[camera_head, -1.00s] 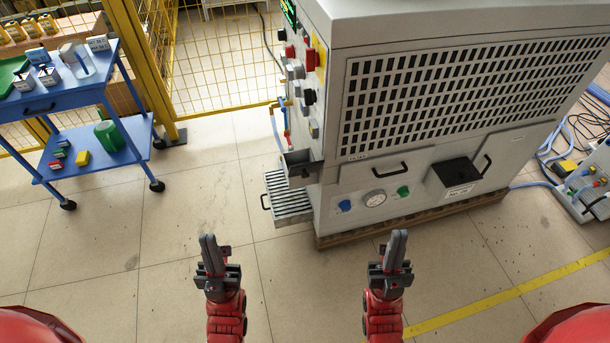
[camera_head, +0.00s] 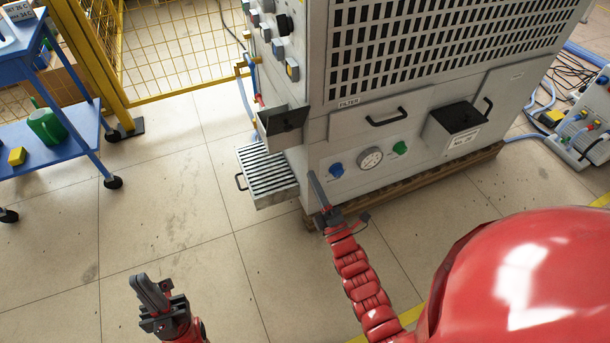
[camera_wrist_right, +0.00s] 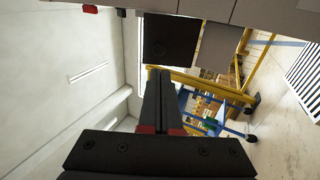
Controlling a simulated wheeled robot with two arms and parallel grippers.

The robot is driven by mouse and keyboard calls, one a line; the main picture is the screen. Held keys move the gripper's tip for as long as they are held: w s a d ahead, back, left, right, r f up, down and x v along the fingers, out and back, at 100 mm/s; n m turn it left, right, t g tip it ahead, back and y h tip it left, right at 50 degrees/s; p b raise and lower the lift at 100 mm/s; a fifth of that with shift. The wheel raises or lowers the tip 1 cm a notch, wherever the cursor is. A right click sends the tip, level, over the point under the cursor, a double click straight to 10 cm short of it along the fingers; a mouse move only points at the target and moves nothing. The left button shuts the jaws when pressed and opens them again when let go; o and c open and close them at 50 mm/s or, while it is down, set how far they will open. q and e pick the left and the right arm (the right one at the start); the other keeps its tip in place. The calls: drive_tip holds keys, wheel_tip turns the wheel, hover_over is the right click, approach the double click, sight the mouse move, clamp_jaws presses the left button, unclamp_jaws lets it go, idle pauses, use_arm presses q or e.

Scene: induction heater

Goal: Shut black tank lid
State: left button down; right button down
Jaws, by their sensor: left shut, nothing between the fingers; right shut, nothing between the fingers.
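A small grey tank (camera_head: 263,128) juts from the left corner of the machine. A dark, flat lid (camera_head: 286,119) stands raised at its side; a dark square plate in the right wrist view (camera_wrist_right: 171,40) looks like this lid. My right gripper (camera_head: 318,188) is shut and empty, in front of the machine's lower left corner, below and right of the lid and apart from it. In its wrist view the fingers (camera_wrist_right: 159,100) point toward the dark plate. My left gripper (camera_head: 150,292) is shut and empty over open floor at lower left.
A slatted metal tray (camera_head: 268,172) sticks out below the tank. The machine front (camera_head: 340,125) has knobs, a gauge (camera_head: 370,158) and a black-topped box (camera_head: 458,117). A blue cart (camera_head: 70,140) and yellow fence (camera_head: 170,45) stand at left. Floor between is free.

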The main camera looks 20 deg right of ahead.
sight(290, 130)
drive_tip(key=b+x, duration=0.1)
drive_tip(key=x, duration=1.1)
drive_tip(key=shift+s+r+b, duration=0.1)
drive_tip(key=shift+b, duration=0.3)
